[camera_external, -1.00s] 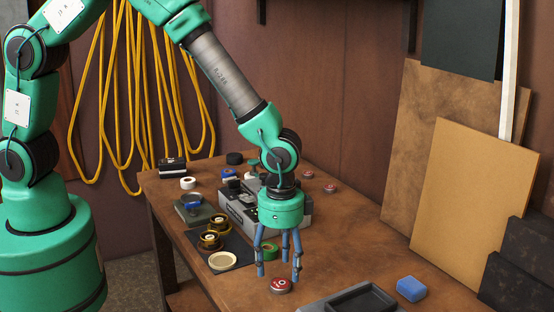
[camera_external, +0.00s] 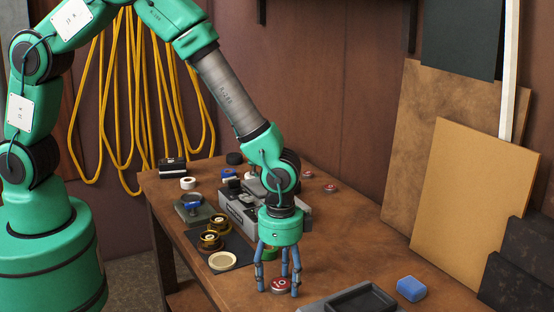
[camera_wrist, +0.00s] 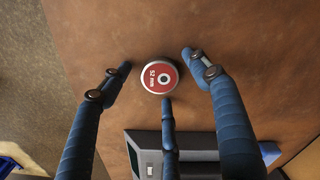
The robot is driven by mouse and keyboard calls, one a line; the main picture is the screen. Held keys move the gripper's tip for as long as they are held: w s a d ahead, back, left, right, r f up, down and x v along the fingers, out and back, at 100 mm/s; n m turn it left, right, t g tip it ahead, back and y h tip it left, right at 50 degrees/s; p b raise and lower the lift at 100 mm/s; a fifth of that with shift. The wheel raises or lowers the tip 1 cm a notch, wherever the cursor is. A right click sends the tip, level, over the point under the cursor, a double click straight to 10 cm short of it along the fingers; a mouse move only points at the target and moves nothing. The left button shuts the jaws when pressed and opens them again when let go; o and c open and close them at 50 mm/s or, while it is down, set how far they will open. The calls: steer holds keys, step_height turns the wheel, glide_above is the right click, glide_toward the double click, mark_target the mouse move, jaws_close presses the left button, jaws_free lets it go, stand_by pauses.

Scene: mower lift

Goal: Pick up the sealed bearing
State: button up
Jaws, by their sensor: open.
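The sealed bearing looks to be the small round disc with a red face and metal rim (camera_external: 281,285) on the wooden table, near its front edge. In the wrist view my gripper (camera_wrist: 157,78) is open, with one finger left, one right and one below the disc. The fingers look apart from it; whether any tip touches the table is unclear.
A dark tray (camera_external: 362,300) and a blue block (camera_external: 411,289) lie to the right. More red discs (camera_external: 330,188) lie farther back.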

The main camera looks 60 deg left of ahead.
mark_target(281, 283)
steer(key=c, duration=1.3)
steer(key=shift+r, duration=0.15)
steer(key=shift+r, duration=0.65)
step_height(281, 283, up, 2)
steer(key=shift+r+p, duration=0.15)
steer(key=shift+p, duration=0.25)
steer(key=s+a, duration=0.3)
steer(key=s, duration=0.1)
steer(key=s+a, duration=0.3)
steer(key=s, duration=0.1)
steer(key=s+a+r+p, duration=0.1)
steer(key=s+a, duration=0.2)
steer(key=s, duration=0.2)
